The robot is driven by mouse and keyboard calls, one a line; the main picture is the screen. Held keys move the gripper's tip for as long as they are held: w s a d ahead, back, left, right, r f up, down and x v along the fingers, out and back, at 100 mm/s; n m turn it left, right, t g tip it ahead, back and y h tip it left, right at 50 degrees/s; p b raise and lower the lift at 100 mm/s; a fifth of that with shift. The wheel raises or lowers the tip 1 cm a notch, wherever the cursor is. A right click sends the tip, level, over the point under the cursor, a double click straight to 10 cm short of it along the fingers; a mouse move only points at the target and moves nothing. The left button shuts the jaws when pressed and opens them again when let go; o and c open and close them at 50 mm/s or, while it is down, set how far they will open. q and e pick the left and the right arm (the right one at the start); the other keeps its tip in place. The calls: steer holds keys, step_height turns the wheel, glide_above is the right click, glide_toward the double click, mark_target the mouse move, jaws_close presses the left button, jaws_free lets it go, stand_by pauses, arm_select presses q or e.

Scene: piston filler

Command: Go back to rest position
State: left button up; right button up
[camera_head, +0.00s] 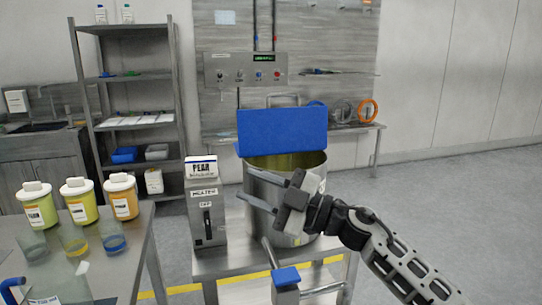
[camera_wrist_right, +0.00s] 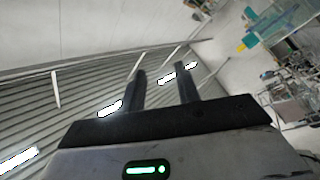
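My right gripper (camera_head: 243,183) reaches in from the right, with its two fingers spread apart and pointing left. In the head view it lies in front of the steel pot (camera_head: 318,220) of the filler, hiding part of the pot's side; I cannot tell how far apart they are. The right wrist view shows the two dark fingers (camera_wrist_right: 163,76) apart with nothing between them, facing the ceiling and wall area. A blue lid or panel (camera_head: 282,131) stands upright at the pot's rim. My left gripper is not in view.
A table (camera_head: 135,265) at left holds several yellow-green jars (camera_head: 82,200) and clear cups (camera_head: 112,237). A control box (camera_head: 206,215) and a blue-capped part (camera_head: 286,277) sit by the pot. A shelf rack (camera_head: 130,85) stands behind. The floor (camera_head: 450,190) at right is clear.

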steer(key=s+d+f+m+t+h, duration=0.3)
steer(key=f+m+h, duration=0.1)
steer(key=f+m, duration=0.25)
steer(key=s+d+f+m+t+h, duration=0.3)
steer(key=d+f+m+t+h, duration=0.15)
steer(key=f, duration=0.25)
steer(key=s+d+f+m+t+h, duration=0.2)
steer(key=s+f+m+t+h, duration=0.1)
steer(key=f+m, duration=0.35)
steer(key=s+d+f+m+g+h, duration=0.1)
steer(key=s+d+f+g+h, duration=0.1)
steer(key=s+f, duration=0.5)
steer(key=s+d+f+m+g+h, duration=0.2)
steer(key=s+d+f+g, duration=0.3)
steer(key=s+f, duration=0.3)
steer(key=s, duration=0.2)
steer(key=shift+s+d+h, duration=0.15)
steer(key=shift+s+h, duration=0.15)
steer(key=shift+h, duration=0.05)
steer(key=shift+f+m, duration=0.1)
steer(key=shift+m, duration=0.15)
